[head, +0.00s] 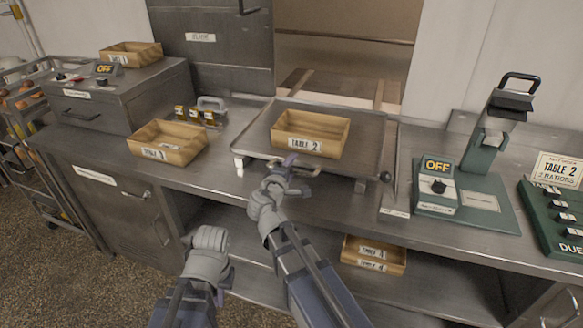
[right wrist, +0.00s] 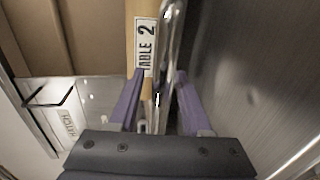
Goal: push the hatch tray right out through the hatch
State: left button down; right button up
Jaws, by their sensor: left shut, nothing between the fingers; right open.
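The hatch tray (head: 366,146) is a flat metal tray on the counter in front of the open hatch (head: 345,25). A wooden box labelled TABLE 2 (head: 311,133) stands on it; the box also shows in the right wrist view (right wrist: 144,45). My right gripper (head: 287,167) is at the tray's near edge, left of its middle. In the right wrist view its purple fingers (right wrist: 156,100) are open, one on each side of a shiny metal rim or bar. Contact cannot be told. My left gripper (head: 210,236) is shut and empty, low in front of the counter, apart from the tray.
A wooden box (head: 167,143) and small jars (head: 195,116) stand left of the tray. A green press (head: 470,190) and switch box (head: 436,188) stand to the right. A grey door panel (head: 215,60) borders the hatch's left side. Another box (head: 374,254) sits on the lower shelf.

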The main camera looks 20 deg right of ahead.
jog(key=shift+c, duration=0.3)
grip_shut()
dwell(1.1)
